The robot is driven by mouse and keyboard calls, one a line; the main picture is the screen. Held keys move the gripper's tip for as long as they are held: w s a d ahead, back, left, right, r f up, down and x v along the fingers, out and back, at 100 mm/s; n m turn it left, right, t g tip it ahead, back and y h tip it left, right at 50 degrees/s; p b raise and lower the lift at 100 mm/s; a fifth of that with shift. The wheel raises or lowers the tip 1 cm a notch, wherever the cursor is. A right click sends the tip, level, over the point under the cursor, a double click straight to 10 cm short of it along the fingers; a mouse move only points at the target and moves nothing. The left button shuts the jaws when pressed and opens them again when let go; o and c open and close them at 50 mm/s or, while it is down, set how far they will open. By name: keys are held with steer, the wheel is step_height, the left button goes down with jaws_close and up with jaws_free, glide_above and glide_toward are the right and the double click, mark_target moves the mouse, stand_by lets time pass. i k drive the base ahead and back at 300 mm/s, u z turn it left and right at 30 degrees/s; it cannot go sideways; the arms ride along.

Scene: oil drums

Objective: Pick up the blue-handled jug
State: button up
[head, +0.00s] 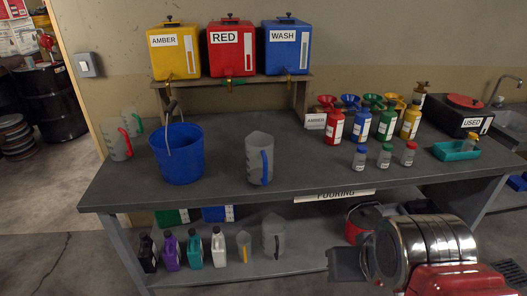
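The blue-handled jug (257,155) stands upright on the grey workbench, right of the blue bucket. It is a translucent grey jug, and its blue handle faces the front right. Nothing touches it. My arm shows at the lower right, in front of the bench. What looks like my gripper (347,264) is a dark block at the arm's left end, below and right of the jug and well apart from it. Its fingers cannot be made out.
A blue bucket (177,152) with a raised handle stands left of the jug. A red-handled jug (118,143) is farther left. Small bottles (360,158) and coloured funnel-topped bottles (334,126) stand right. Bench (222,195) front is clear.

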mark_target(259, 146)
steer(key=u, duration=0.2)
steer(key=i, duration=0.65)
steer(key=u, duration=0.8)
steer(key=i, duration=0.5)
steer(key=u, duration=0.4)
